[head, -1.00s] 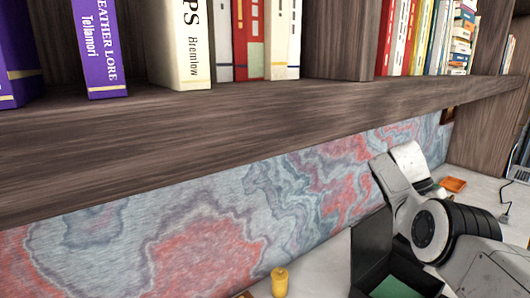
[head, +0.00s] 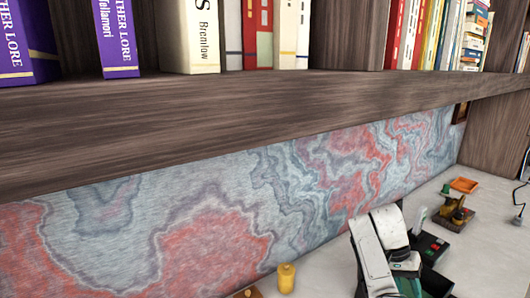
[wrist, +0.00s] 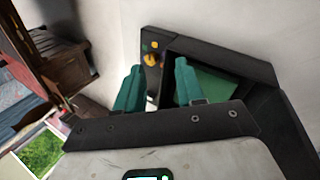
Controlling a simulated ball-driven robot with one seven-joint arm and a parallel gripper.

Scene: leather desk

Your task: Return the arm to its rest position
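My gripper (wrist: 158,88) has two teal fingers in the wrist view. They stand apart with nothing visible held between them, so it is open. In the head view my white arm end (head: 378,250) is low at right, in front of a black box; the fingers are not clearly seen there. The black box (wrist: 262,70) with a green inside lies just beyond and to the right of the fingers in the wrist view. Whether the fingers touch it cannot be told.
A wooden shelf (head: 230,115) with books spans the top. A yellow cylinder (head: 286,278) stands near the marbled wall panel (head: 190,225). A brass-and-wood device (head: 456,212) and an orange tray (head: 464,185) stand at right.

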